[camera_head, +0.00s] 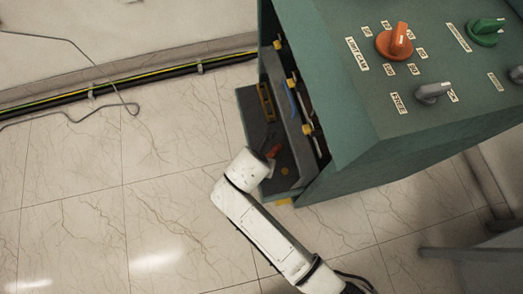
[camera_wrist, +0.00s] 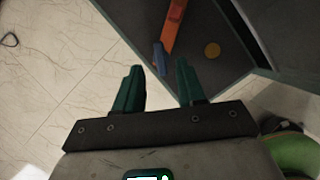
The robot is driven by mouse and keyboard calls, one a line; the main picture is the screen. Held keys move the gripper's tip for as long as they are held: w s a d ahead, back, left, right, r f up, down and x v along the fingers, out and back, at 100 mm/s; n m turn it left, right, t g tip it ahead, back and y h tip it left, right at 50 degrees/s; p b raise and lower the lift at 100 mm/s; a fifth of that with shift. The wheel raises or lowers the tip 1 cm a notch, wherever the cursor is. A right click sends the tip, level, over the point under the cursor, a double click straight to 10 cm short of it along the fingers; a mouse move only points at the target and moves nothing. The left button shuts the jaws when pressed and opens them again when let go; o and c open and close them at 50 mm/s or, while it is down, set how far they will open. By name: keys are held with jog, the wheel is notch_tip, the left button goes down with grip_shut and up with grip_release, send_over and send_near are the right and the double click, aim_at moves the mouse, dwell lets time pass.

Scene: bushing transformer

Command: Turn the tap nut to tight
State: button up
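I cannot surely tell which part is the tap nut. The blue piece appears just beyond the fingertips; contact is not visible. In the head view, the orange part (camera_head: 273,152) shows low on the cabinet's open side, beside my white arm, which hides my gripper.
The green cabinet (camera_head: 345,135) stands at the right. Its top has an orange knob (camera_head: 394,41), a green knob (camera_head: 485,32) and a grey knob (camera_head: 433,92). A yellow tool (camera_head: 265,102) is on its open side. Cables (camera_head: 130,78) run along the wall.

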jog(key=shift+b+x, duration=0.45)
jog(key=shift+x, duration=1.5)
jog(key=shift+c, duration=0.2)
grip_shut()
